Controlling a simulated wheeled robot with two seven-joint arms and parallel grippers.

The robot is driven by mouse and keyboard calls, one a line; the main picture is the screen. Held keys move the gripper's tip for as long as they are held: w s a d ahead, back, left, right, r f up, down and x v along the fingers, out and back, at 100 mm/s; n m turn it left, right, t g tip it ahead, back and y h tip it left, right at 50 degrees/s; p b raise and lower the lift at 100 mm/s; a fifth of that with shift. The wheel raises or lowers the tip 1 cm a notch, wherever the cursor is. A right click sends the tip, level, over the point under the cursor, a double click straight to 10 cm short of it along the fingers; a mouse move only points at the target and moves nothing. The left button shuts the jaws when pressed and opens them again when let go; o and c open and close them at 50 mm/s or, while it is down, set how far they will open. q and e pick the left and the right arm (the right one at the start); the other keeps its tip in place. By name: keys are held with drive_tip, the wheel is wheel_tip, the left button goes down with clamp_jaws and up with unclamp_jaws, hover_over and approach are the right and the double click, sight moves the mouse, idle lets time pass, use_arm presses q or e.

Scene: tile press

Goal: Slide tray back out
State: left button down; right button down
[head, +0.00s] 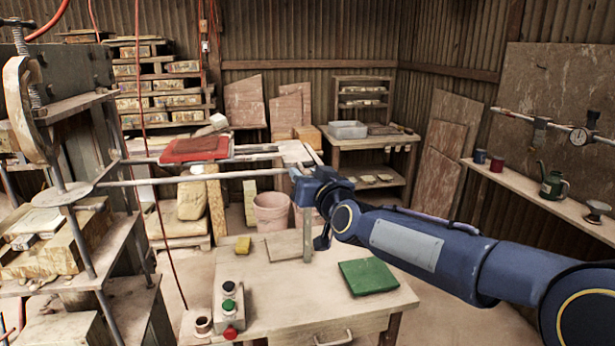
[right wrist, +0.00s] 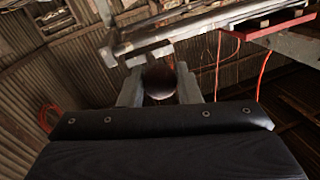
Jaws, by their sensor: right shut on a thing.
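The tray (head: 292,152) lies on two long metal rails (head: 225,173) that run right from the press (head: 75,195). A red slab (head: 195,149) sits toward its left part, outside the press frame. My right gripper (head: 300,174) is at the tray's near right end, below its edge. In the right wrist view its fingers (right wrist: 160,88) are closed around a dark round knob (right wrist: 160,80), and the red slab (right wrist: 270,26) shows at upper right. The knob is hidden in the head view. My left gripper is in neither view.
A wall shelf (head: 540,195) with cups and an oil can is at right.

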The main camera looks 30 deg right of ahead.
drive_tip(key=shift+d, duration=0.2)
drive_tip(key=c, duration=1.1)
unclamp_jaws()
drive_tip(key=shift+s+d, duration=0.1)
drive_tip(key=shift+d, duration=0.1)
drive_tip(key=shift+a, duration=0.1)
drive_tip(key=s, duration=0.7)
drive_tip(key=shift+s+a, duration=0.25)
drive_tip(key=shift+s, duration=0.15)
drive_tip(key=s+a+f+g+y, duration=0.2)
drive_tip(key=s+a+f+g, duration=0.3)
drive_tip(key=s+f, duration=0.7)
drive_tip(key=s+a+f+n+g+y, duration=0.1)
drive_tip(key=s+a+f+g, duration=0.4)
drive_tip(key=s+f, duration=0.7)
drive_tip(key=shift+s+g+y, duration=0.9)
drive_tip(key=shift+s+g, duration=0.3)
